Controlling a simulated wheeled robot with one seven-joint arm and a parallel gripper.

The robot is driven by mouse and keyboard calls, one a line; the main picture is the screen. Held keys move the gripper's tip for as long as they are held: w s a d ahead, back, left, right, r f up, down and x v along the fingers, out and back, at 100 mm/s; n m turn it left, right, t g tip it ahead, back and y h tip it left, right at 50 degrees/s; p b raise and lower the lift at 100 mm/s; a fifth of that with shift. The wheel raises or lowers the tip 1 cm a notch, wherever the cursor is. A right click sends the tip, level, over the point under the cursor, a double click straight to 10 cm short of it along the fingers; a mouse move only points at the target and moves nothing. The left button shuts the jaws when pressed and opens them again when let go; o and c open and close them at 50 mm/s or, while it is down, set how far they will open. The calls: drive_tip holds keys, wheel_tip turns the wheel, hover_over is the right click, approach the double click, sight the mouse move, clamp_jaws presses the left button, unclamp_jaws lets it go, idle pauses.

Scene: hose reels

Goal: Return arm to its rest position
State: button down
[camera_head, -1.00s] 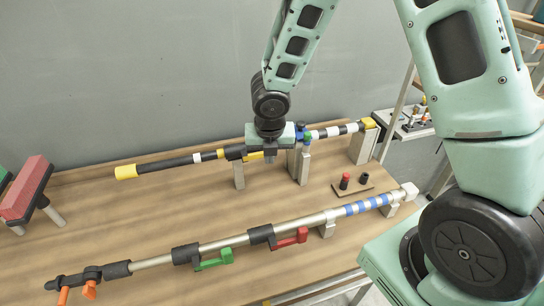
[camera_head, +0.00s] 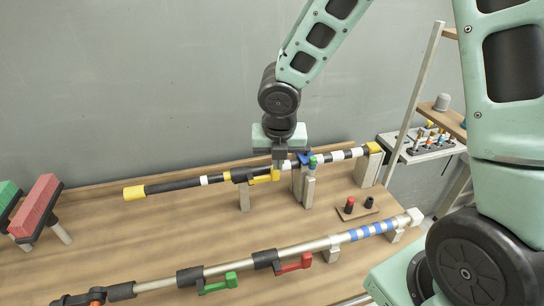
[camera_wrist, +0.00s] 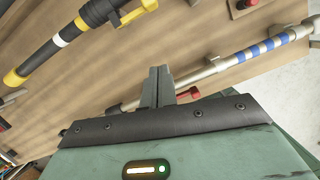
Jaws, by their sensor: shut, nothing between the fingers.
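My gripper (camera_head: 278,162) is shut and empty in the head view, just above the black pole (camera_head: 172,186) near its yellow lever (camera_head: 262,176). In the wrist view the two grey fingers (camera_wrist: 158,82) are together with nothing between them. The black pole has yellow ends and white bands and rests on grey upright supports; it also shows at upper left in the wrist view (camera_wrist: 42,60). Whether the fingertips touch the pole or lever cannot be told.
A metal pole (camera_head: 310,246) with blue bands, a green lever (camera_head: 218,284) and a red lever (camera_head: 294,264) lies at the table's front. A small board with knobs (camera_head: 358,207) sits right. Red and green blocks (camera_head: 36,208) stand left. A shelf (camera_head: 422,150) holds small items.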

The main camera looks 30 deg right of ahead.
drive_tip(key=s+a+f+m+g+y+b, duration=0.1)
drive_tip(key=s+a+m+b, duration=0.4)
drive_tip(key=s+m, duration=0.6)
drive_tip(key=s+a+f+m+g+b, duration=0.1)
drive_tip(key=s+a+m+b, duration=0.4)
drive_tip(key=s+m, duration=0.7)
drive_tip(key=shift+a+f+g+y, duration=0.3)
drive_tip(key=shift+a+f+y, duration=0.15)
drive_tip(key=shift+a, duration=0.55)
